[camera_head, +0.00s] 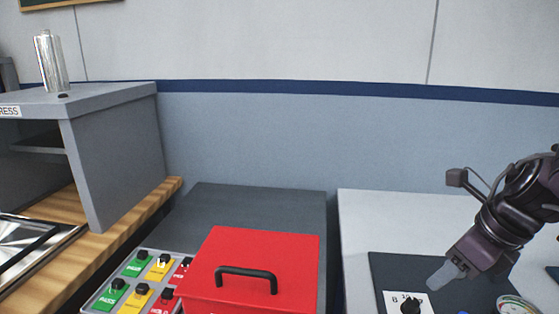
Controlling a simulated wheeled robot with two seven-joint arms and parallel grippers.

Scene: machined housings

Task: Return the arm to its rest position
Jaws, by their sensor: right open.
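My right gripper (446,276) comes in from the right edge, on a dark purple-grey arm. Its pale fingertip points down and left, above a dark panel (392,267) on a light grey table. It holds nothing that I can see. It is a little above and right of a black knob (410,304) on a white dial plate. Whether the fingertip touches the panel is hard to tell. My left gripper is not in view.
A red box (262,245) with a black handle stands at the bottom middle. Left of it is a button panel (117,283) with green, yellow and red buttons. A grey press housing (115,150) with a metal cylinder (50,62) stands at left. The light grey table (362,215) is clear at the back.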

